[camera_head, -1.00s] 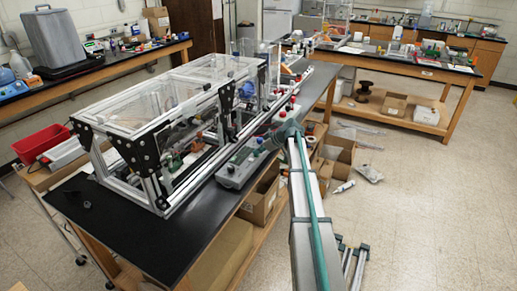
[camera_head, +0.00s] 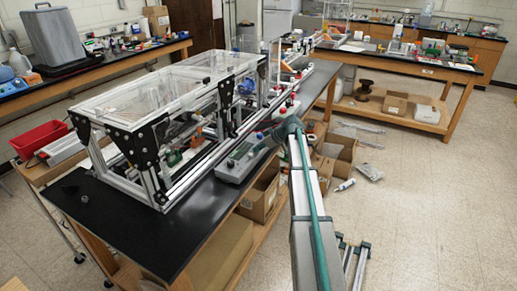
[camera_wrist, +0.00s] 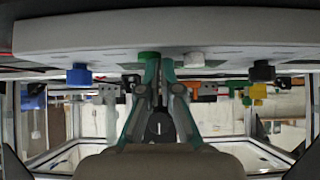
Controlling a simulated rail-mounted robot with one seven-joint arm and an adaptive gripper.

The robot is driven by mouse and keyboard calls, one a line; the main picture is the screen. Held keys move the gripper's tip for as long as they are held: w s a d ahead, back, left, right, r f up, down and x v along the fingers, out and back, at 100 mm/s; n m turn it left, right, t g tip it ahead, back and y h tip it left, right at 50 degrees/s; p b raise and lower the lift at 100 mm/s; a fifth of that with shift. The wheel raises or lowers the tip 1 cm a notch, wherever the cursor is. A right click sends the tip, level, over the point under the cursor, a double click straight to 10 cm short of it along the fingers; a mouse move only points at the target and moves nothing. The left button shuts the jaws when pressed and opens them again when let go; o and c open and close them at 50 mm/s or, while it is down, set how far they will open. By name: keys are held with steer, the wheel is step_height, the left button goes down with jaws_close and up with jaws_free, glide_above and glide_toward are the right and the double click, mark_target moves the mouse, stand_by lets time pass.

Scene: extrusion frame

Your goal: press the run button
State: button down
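In the wrist view, a pale control panel (camera_wrist: 215,32) spans the top, with several buttons or knobs along its lower edge. A green button (camera_wrist: 148,56) is right at my fingertips, partly behind them. I cannot tell whether they touch it or whether it is pressed. No label is readable. My gripper (camera_wrist: 159,62) has its two fingers together and holds nothing visible. In the head view, a grey control box (camera_head: 238,163) sits on the bench's front edge, and my arm reaches toward it; the fingertips are hidden there.
In the wrist view, a blue knob (camera_wrist: 79,75) is to the left; a white knob (camera_wrist: 194,60) and a dark knob (camera_wrist: 262,71) are to the right. The extrusion frame (camera_head: 150,115) stands on the black bench behind the box. Cardboard boxes (camera_head: 262,194) sit under the bench; the right floor is open.

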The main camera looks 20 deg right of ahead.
mark_target(258, 153)
steer(key=shift+s+a+f, duration=0.1)
steer(key=shift+s+f, duration=0.15)
steer(key=shift+f, duration=0.25)
steer(key=r, duration=0.4)
steer(key=shift+w+r, duration=0.2)
steer(key=shift+r, duration=0.15)
steer(key=b+v, duration=0.3)
steer(key=v, duration=0.7)
steer(key=shift+r, duration=0.2)
steer(key=shift+w, duration=0.1)
